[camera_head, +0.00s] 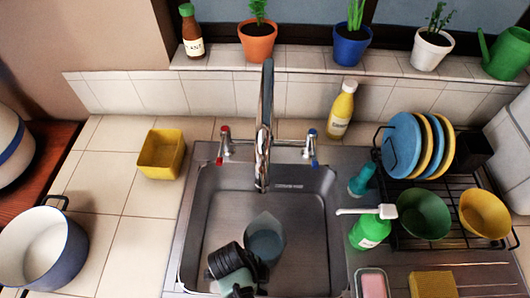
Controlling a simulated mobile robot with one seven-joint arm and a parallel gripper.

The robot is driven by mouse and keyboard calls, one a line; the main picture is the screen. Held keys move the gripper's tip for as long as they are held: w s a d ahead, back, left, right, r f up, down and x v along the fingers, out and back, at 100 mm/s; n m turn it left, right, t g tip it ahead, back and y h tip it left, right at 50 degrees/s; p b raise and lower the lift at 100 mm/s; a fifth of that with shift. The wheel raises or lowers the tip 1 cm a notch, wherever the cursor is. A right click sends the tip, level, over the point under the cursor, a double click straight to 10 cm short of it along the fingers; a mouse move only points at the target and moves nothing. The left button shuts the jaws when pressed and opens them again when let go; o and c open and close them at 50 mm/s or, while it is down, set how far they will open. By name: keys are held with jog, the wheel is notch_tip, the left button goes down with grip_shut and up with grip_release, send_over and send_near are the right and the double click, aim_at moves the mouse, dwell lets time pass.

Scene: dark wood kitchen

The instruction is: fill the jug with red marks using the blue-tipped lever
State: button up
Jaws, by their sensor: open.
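My gripper (239,257), dark and ribbed, reaches in from the bottom edge and is open beside the jug's left side. It overlaps the jug's lower left in the picture; whether they touch, or where the handle is, I cannot tell. The right tap lever (312,146), with a blue tip at its top, stands right of the tall chrome spout (264,130). My gripper is well below and left of this lever.
The left tap lever (224,145) has a red tip. A green soap bottle (369,232) and teal bottle (361,180) stand right of the sink (300,225). A black dish rack (440,238) holds plates and bowls. A yellow container (160,155) sits left; tiles around it are clear.

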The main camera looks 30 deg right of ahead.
jog(key=shift+c, duration=0.2)
grip_shut()
jog(key=shift+w+r, duration=0.1)
dwell(1.1)
